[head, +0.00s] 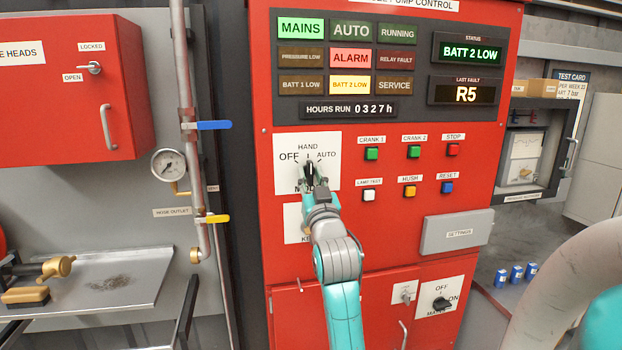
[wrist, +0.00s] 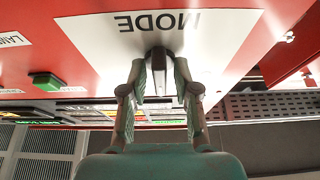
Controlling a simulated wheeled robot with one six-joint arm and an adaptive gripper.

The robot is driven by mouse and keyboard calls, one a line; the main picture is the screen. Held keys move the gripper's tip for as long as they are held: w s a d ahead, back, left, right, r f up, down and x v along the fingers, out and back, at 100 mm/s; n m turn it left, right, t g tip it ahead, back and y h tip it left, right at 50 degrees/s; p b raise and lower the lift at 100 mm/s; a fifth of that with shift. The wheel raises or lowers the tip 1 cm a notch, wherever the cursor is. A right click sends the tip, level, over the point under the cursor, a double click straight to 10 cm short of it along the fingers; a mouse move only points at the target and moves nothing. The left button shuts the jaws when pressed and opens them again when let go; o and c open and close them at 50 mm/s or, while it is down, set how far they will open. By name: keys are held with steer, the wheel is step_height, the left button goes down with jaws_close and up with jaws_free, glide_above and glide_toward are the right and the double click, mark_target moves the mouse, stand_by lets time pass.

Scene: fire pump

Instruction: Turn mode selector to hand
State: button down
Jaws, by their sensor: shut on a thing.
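The mode selector (head: 310,170) is a small dark knob on a white plate (head: 329,148) on the red pump control panel. The plate is marked OFF at left, HAND at top and AUTO at right. The knob looks about upright, towards HAND, though the fingers partly hide it. My gripper (head: 312,178) is at the knob, with a finger on each side, shut on it. In the wrist view the selector (wrist: 158,62) stands between the fingertips (wrist: 160,88), below the upside-down word MODE.
Lit push buttons, such as the green crank 1 button (head: 372,153) and white lamp test button (head: 369,195), sit right of the selector. A grey box (head: 457,232) juts out lower right. A pipe with a blue lever (head: 214,125) runs left of the panel.

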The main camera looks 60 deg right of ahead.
steer(key=c, duration=1.2)
jaws_free()
steer(key=shift+v, duration=3.8)
